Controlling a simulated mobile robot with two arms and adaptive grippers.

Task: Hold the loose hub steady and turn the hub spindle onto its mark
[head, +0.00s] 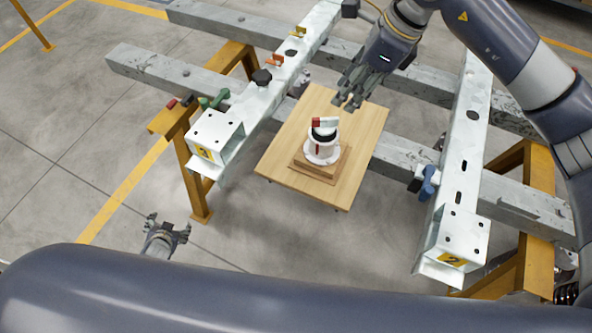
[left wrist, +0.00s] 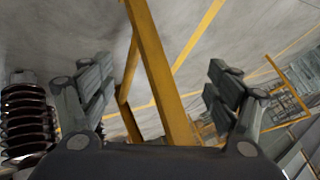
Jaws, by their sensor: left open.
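The hub (head: 322,150) is a white, flanged round piece with a dark ring. It stands upright on a stepped wooden block (head: 318,168) in the middle of a wooden board. The spindle on top shows a red and white bar (head: 325,122); its mark cannot be made out. My right gripper (head: 345,104) is above and behind the hub, fingertips a little apart, apparently empty and clear of it. My left gripper (head: 168,226) is open and empty at the lower left, well away from the hub. Its spread fingers show in the left wrist view (left wrist: 158,105).
The wooden board (head: 285,150) lies between two white beams, one at left (head: 290,60) and one at right (head: 470,120). Grey rails cross behind and under them on yellow stands (head: 190,180). Clamps sit along the beams.

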